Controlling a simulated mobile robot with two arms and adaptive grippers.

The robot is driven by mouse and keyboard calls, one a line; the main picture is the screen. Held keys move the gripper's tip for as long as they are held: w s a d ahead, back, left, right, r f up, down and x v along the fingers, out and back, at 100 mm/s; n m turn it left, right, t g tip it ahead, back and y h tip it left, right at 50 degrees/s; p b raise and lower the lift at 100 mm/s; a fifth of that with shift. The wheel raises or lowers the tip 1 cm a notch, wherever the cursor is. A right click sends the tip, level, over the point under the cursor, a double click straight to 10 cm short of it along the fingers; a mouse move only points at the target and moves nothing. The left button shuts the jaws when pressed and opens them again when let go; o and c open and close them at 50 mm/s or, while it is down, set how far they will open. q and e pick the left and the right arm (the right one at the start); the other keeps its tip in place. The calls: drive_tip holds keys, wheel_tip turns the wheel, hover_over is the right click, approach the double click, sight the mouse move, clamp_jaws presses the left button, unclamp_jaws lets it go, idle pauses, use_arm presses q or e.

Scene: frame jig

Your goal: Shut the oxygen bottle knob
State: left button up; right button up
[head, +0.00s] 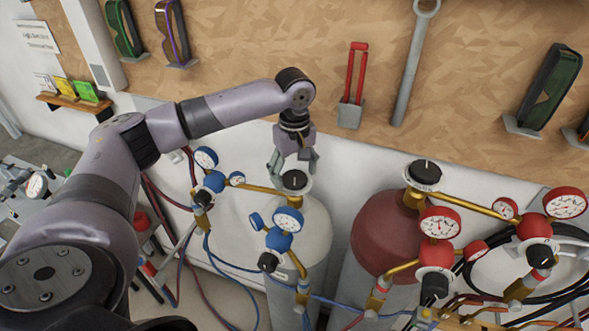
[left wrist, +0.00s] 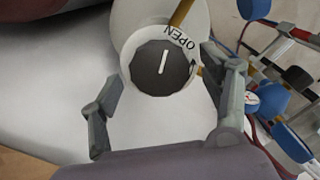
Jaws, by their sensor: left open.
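The oxygen bottle is the white cylinder (head: 312,232) with blue regulators, in the middle of the head view. My left gripper (head: 292,165) is above and just behind the knob, pointing down. My right gripper is not in view.
A red cylinder (head: 385,235) with its own black knob (head: 423,175) stands to the right. Blue gauges (head: 288,220) and brass pipes crowd the white bottle's front. A wooden tool board (head: 260,40) rises behind. Hoses hang at the left and right.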

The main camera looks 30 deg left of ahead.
use_arm(q)
drive_tip(key=shift+f, duration=0.15)
drive_tip(key=shift+c, duration=0.3)
drive_tip(key=c, duration=1.1)
